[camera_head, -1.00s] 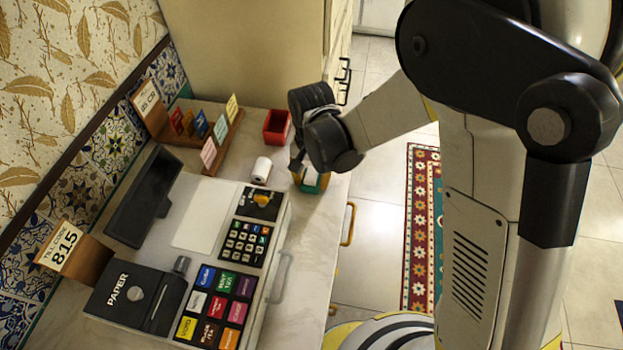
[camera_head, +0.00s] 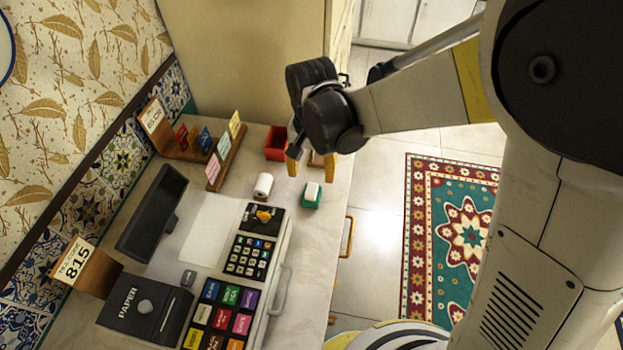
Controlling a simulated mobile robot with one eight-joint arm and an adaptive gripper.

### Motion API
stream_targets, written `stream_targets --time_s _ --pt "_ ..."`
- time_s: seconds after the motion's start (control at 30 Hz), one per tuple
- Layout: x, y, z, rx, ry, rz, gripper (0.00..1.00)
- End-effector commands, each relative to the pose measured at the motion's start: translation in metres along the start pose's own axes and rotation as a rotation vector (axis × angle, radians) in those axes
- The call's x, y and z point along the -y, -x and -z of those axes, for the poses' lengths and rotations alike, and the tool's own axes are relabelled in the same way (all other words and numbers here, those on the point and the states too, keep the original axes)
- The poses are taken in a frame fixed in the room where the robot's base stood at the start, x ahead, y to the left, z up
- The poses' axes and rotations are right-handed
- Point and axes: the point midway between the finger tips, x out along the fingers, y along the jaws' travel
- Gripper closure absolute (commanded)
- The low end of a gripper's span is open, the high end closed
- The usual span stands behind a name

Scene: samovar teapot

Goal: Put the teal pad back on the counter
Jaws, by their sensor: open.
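The teal pad (camera_head: 311,201) is a small green block with a white top. It rests on the pale counter (camera_head: 318,236) near its right edge. My gripper (camera_head: 311,167) is just beyond the pad in the picture, with its yellow fingertips spread apart and nothing seen between them. It looks raised clear of the pad, though the exact height is hard to tell. My wrist hides part of the counter's far edge.
A white paper roll (camera_head: 263,185) stands left of the pad. A red box (camera_head: 276,143) and a wooden card rack (camera_head: 186,151) are farther back. The cash register (camera_head: 236,281) fills the near left. Bare counter lies in front of the pad.

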Motion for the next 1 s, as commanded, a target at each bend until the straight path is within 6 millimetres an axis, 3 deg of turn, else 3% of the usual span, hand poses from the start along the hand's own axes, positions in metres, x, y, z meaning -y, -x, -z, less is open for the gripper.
stream_targets --time_s 0.1,0.33,0.47,0.57,0.8,1.0 --pt "0.0 0.014 0.0 0.0 0.0 0.0 0.41" --pt "0.0 0.019 0.0 -0.001 0.0 0.001 0.41" --pt "-0.012 0.03 0.001 -0.02 0.002 0.013 0.41" --pt "-0.034 0.051 0.002 -0.063 0.011 0.038 0.41" --pt "-0.107 0.108 -0.007 -0.23 0.048 0.096 0.41" --pt "-0.165 0.137 -0.028 -0.385 0.081 0.104 0.41"
